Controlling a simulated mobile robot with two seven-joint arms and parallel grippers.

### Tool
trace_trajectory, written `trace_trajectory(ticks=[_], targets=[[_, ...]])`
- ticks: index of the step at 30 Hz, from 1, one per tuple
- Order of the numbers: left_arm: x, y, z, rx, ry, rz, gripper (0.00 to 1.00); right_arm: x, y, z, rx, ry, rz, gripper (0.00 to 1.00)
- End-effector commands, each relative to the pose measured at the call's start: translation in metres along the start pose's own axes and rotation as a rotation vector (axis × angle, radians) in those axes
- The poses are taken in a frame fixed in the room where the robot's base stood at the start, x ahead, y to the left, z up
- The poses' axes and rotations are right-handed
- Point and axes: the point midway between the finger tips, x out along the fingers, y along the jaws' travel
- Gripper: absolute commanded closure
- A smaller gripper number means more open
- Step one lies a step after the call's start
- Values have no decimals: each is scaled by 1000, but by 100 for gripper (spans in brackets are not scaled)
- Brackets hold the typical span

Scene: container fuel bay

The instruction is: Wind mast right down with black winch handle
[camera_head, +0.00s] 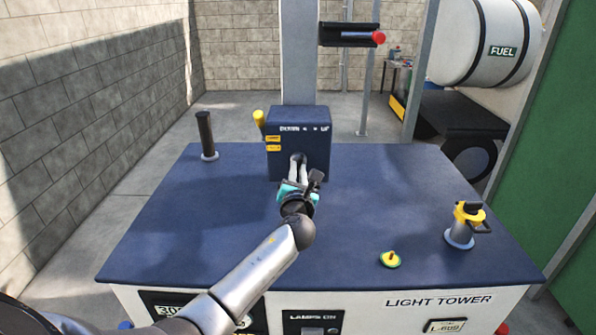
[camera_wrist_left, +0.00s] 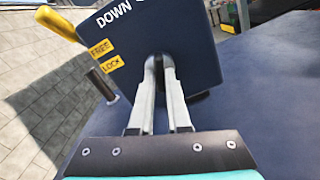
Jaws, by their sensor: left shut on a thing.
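The blue winch box (camera_head: 318,148) stands at the back middle of the blue deck, marked DOWN and UP; it also shows in the left wrist view (camera_wrist_left: 190,30). The white mast (camera_head: 299,55) rises behind it. My left gripper (camera_head: 298,160) is at the box's front face, shut on the black winch handle (camera_wrist_left: 158,63). In the left wrist view, its two pale fingers (camera_wrist_left: 159,70) close around a dark part there. Most of the handle is hidden by the fingers. My right gripper is not in view.
A yellow lever (camera_head: 259,120) sits at the box's left, by FREE and LOCK labels. A black post (camera_head: 205,135) stands at the deck's left. A red-ended black bar (camera_head: 348,35) is beside the mast.

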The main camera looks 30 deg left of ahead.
Motion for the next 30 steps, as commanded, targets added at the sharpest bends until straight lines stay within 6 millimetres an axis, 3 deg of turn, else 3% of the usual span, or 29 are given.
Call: trace_trajectory(ticks=[17,30], targets=[[0,0,0,-19,1,-1,100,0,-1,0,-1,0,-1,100],[0,-1,-1,-293,1,0,100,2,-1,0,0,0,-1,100]])
